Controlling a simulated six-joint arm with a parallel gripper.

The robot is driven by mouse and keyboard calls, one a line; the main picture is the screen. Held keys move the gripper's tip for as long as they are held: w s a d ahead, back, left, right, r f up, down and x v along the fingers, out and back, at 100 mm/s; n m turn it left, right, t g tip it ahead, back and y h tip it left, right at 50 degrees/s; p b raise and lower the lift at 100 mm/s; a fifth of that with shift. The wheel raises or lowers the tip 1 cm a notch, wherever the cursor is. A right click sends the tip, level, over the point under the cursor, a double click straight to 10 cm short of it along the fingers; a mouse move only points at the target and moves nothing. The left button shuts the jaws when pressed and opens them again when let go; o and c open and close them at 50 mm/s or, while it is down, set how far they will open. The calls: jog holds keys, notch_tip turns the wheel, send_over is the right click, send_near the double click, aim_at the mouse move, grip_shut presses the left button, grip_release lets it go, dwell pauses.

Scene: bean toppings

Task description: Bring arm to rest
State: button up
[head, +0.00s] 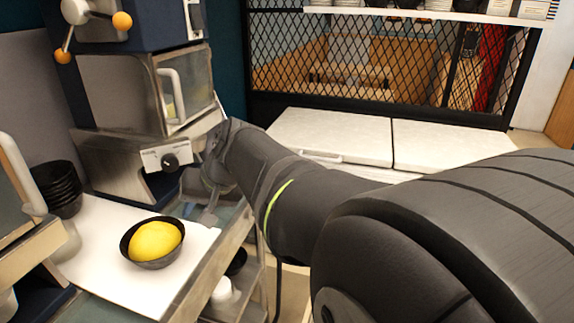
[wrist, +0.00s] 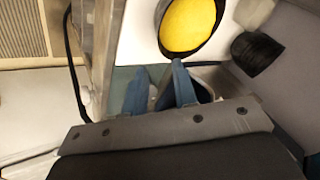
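My arm reaches from the right across the head view, with my gripper (head: 205,205) near the front of the dispensing machine (head: 140,100). In the wrist view my gripper (wrist: 159,72) shows two blue-grey fingers standing apart, with nothing seen held between them. A black bowl (head: 152,262) with a rounded yellow mass (head: 155,241) in it stands on the white board, left of and nearer than my gripper. The yellow mass (wrist: 187,25) also shows in the wrist view, just beyond the fingertips. My arm hides part of the machine's base.
A stack of dark bowls (head: 58,188) stands at the left of the white board (head: 105,275). Another machine (head: 20,200) is at the left edge. A lower shelf with small containers (head: 225,290) is beneath. A white-topped counter (head: 330,135) lies behind my arm.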

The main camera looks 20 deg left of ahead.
aim_at(182, 234)
jog(key=x, duration=1.2)
jog(key=shift+a, duration=0.1)
jog(key=shift+r, duration=1.15)
jog(key=shift+f, duration=0.35)
notch_tip(182, 234, down, 2)
jog(key=shift+f, duration=0.15)
jog(key=v, duration=1.1)
jog(key=shift+r, duration=0.35)
